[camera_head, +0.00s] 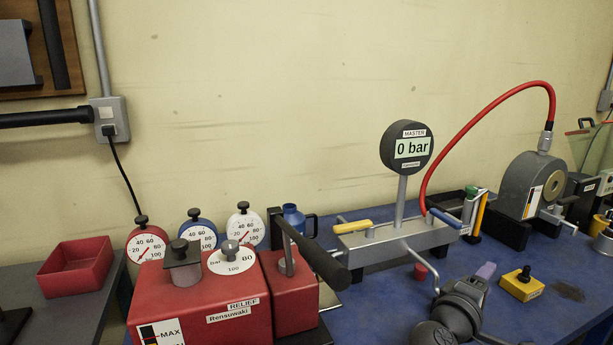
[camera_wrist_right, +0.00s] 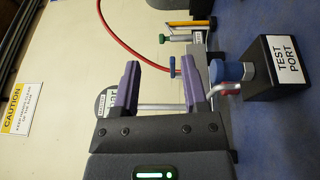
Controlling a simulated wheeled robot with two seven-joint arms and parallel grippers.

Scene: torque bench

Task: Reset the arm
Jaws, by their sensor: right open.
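My right gripper (camera_head: 474,283) is low in the head view, at the right of centre, in front of the grey manifold (camera_head: 385,242) and over the blue bench. In the right wrist view its two purple fingers (camera_wrist_right: 160,85) stand well apart, and I see nothing held between them. Parts of the manifold, its silver rod and the round master gauge (camera_wrist_right: 103,102) show behind the fingers there. In the head view the gauge reads 0 bar (camera_head: 407,148). My left gripper is in neither view.
A red pump (camera_head: 205,310) with a black lever (camera_head: 318,252) stands left of the manifold. A yellow block (camera_head: 522,285) lies right of my gripper. A red hose (camera_head: 480,120) arches to a grey round unit (camera_head: 530,185). A black test port block (camera_wrist_right: 278,68) is close by.

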